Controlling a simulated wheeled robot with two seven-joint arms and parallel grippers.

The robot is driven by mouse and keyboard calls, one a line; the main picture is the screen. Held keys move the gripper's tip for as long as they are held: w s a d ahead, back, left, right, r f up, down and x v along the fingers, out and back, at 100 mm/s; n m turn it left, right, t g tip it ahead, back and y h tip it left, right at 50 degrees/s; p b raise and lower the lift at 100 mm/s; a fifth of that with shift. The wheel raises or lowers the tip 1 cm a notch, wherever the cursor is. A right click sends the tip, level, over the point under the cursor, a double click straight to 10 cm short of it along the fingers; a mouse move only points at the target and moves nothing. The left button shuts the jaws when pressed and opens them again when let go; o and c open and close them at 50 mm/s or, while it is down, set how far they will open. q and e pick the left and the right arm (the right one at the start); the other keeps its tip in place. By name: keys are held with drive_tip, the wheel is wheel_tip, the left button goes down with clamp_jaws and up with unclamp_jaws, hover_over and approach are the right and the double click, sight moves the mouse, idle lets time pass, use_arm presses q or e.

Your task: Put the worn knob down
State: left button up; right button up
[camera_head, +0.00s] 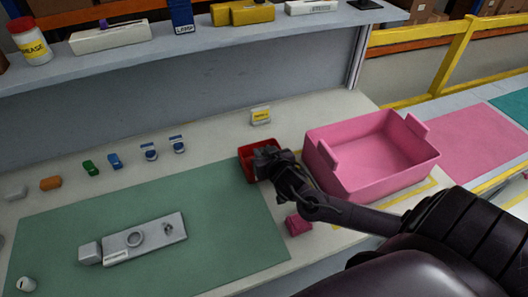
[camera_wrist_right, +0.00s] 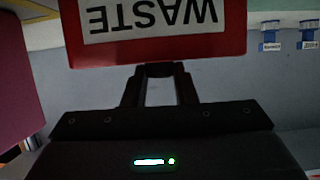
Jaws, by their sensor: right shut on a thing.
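My right gripper (camera_head: 266,155) is at the small red bin (camera_head: 245,168), over its right part. In the right wrist view the gripper (camera_wrist_right: 160,75) points at the bin's red wall (camera_wrist_right: 215,48), which carries a white WASTE label. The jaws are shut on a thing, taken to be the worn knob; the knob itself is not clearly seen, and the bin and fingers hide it. The grey dashboard module (camera_head: 150,237) lies on the green mat (camera_head: 225,220), with a round ring on it. A small pale knob-like piece (camera_head: 26,284) stands at the mat's near left. My left gripper is out of view.
A large pink crate (camera_head: 350,185) stands right of the bin. A small pink block (camera_head: 298,224) lies in front. Several small coloured parts line the back of the mat. A yellow-labelled box (camera_head: 260,116) stands behind the bin. A shelf (camera_head: 215,42) overhangs the back.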

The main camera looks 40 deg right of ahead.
drive_tip(key=shift+f, duration=0.6)
drive_tip(key=o, duration=1)
drive_tip(key=shift+c, duration=0.2)
drive_tip(key=shift+r, duration=0.3)
drive_tip(key=b+v, duration=0.1)
drive_tip(key=v, duration=1.1)
drive_tip(key=shift+r, duration=0.3)
drive_tip(key=shift+s+f, duration=0.1)
